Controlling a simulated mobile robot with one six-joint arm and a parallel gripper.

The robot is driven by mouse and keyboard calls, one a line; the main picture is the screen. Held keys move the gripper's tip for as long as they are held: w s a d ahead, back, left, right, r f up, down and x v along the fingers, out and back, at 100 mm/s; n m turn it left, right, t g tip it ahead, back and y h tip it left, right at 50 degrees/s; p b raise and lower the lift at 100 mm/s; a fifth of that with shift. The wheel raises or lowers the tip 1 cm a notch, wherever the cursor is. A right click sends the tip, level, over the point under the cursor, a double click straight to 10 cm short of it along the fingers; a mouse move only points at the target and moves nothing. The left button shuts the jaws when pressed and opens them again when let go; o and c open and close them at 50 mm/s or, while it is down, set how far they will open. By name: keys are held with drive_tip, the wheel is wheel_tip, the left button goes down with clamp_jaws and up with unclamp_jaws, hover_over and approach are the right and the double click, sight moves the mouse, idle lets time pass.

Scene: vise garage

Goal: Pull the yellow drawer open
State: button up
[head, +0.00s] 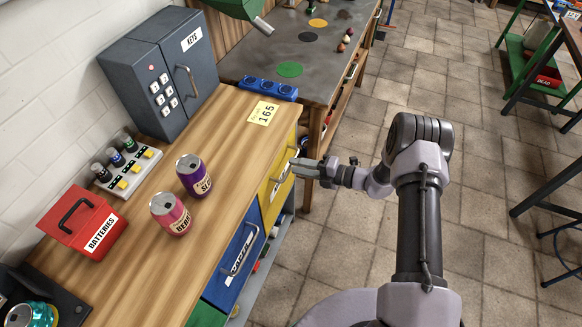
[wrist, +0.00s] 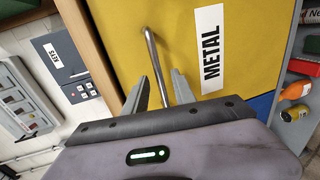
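The yellow drawer (head: 272,192) is in the workbench front, at the right end of the wooden top in the head view. It looks shut. In the wrist view the yellow drawer front (wrist: 110,25) fills the middle, with a white METAL label (wrist: 210,48) and a silver bar handle (wrist: 153,60). My gripper (head: 298,168) is at the drawer front in the head view. In the wrist view my gripper (wrist: 160,85) is open, its two fingers apart on either side of the handle's line. Whether a finger touches the handle is unclear.
A blue drawer (head: 233,262) is beside the yellow one. On the bench top stand two cans (head: 170,213), a red BATTERIES box (head: 85,222), a charger strip (head: 128,172) and a grey KEYS cabinet (head: 163,75). The tiled floor (head: 335,255) in front of the drawers is clear.

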drive_tip(key=shift+x, duration=1.5)
clamp_jaws()
